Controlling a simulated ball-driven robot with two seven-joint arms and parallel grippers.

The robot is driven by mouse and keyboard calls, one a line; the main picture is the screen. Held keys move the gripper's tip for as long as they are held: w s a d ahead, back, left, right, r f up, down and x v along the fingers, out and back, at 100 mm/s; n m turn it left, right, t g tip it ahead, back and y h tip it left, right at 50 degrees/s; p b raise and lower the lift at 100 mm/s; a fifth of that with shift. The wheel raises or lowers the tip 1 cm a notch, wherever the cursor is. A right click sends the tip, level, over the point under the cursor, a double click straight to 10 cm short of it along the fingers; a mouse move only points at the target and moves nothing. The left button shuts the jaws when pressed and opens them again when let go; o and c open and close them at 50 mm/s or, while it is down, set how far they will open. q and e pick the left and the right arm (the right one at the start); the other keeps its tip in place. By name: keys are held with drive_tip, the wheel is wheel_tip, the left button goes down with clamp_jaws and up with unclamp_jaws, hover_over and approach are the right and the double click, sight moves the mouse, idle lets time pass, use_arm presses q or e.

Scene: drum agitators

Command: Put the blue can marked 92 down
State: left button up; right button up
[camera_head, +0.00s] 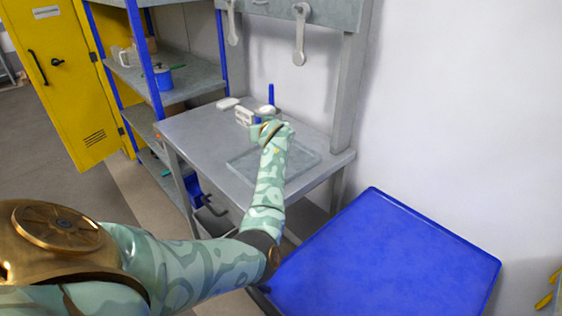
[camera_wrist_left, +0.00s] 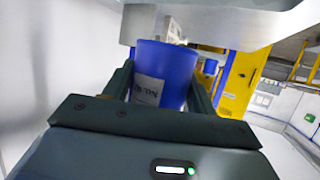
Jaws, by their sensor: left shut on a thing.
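The blue can (camera_wrist_left: 165,72) sits between the two fingers of my left gripper in the left wrist view, with a white label facing the camera. The label's marking is too blurred to read. My left gripper (camera_wrist_left: 160,92) is shut on this can. In the head view my left gripper (camera_head: 268,124) is over the back part of the grey workbench (camera_head: 195,135), and the arm and hand hide most of what it holds. In the left wrist view a grey slab edge (camera_wrist_left: 225,28) is close to the can; I cannot tell whether they touch. My right gripper is not in view.
White objects (camera_head: 243,116) and a thin upright blue item (camera_head: 271,94) are by the gripper. A shallow clear tray (camera_head: 305,163) lies on the bench. A blue-posted shelf (camera_head: 190,88) holds another blue container (camera_head: 163,79). A large blue surface (camera_head: 390,255) is bare at right.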

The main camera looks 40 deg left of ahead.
use_arm(q)
drive_tip(key=d+f, duration=0.2)
drive_tip(key=w+d+f+b, duration=0.1)
drive_tip(key=f, duration=0.1)
drive_tip(key=shift+d+f, duration=0.25)
drive_tip(key=shift+d, duration=0.15)
drive_tip(key=f, duration=0.1)
drive_tip(key=d+f+b, duration=0.1)
drive_tip(key=f, duration=0.1)
drive_tip(key=f+b, duration=0.1)
drive_tip(key=shift+w+d+f, duration=0.25)
drive_tip(key=shift+d+f, duration=0.05)
drive_tip(key=shift+f, duration=0.15)
drive_tip(key=o, duration=0.9)
drive_tip(key=shift+c, duration=0.2)
drive_tip(key=o, duration=0.3)
